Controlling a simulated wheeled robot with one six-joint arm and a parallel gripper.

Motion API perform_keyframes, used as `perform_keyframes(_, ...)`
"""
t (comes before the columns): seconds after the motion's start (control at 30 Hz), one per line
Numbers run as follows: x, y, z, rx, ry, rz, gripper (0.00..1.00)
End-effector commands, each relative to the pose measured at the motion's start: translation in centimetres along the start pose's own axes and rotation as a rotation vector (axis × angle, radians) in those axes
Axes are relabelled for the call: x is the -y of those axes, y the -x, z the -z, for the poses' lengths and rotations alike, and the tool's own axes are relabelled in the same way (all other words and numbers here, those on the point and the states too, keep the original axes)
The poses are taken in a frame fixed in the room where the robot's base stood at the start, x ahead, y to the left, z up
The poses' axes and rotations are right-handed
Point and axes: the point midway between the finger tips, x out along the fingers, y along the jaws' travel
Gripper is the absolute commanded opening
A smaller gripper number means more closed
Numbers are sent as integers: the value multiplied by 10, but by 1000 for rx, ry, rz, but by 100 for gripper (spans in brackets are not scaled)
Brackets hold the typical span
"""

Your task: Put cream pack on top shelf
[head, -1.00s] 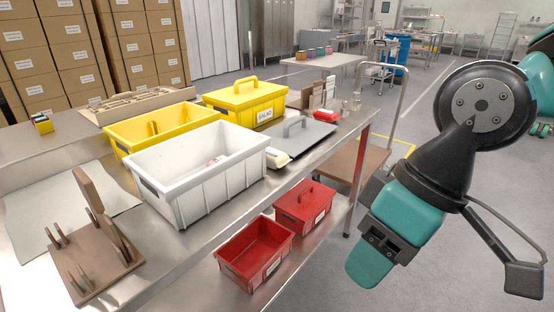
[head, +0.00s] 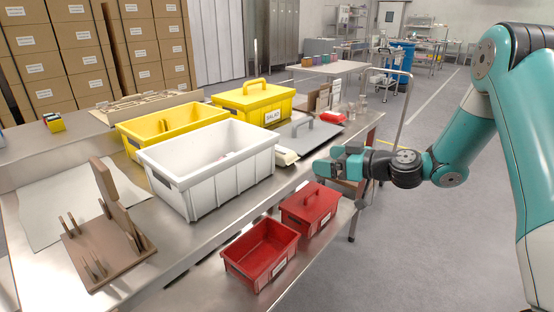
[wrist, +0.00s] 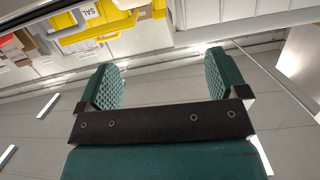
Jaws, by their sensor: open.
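A small cream-coloured pack (head: 287,157) lies on the steel table's upper surface (head: 205,232), beside the right end of the white bin and near the front edge. The bin partly hides it. My gripper (head: 328,163) is just right of the pack in the head view, pointing left and apart from it. In the wrist view my gripper (wrist: 168,78) is open, with nothing between its ribbed teal fingers. I cannot make out the pack clearly there.
The white bin (head: 205,185), yellow bin (head: 150,150), lidded yellow box (head: 252,100) and grey lid (head: 310,134) crowd the tabletop. A red open box (head: 262,275) and a lidded red box (head: 312,208) stand on the lower level. Floor at right is clear.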

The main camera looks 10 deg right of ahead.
Motion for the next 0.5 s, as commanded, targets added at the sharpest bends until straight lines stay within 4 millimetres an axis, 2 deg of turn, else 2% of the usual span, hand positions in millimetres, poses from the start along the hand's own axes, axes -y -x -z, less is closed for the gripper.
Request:
perform_keyframes(0.03,-12,3,-7,-20,2,-34,92)
perform_keyframes(0.17,-25,-1,-11,-45,14,-72,92)
perform_keyframes(0.27,-26,-19,-9,-46,18,-72,92)
perform_keyframes(0.5,-29,-74,-6,-45,17,-71,92)
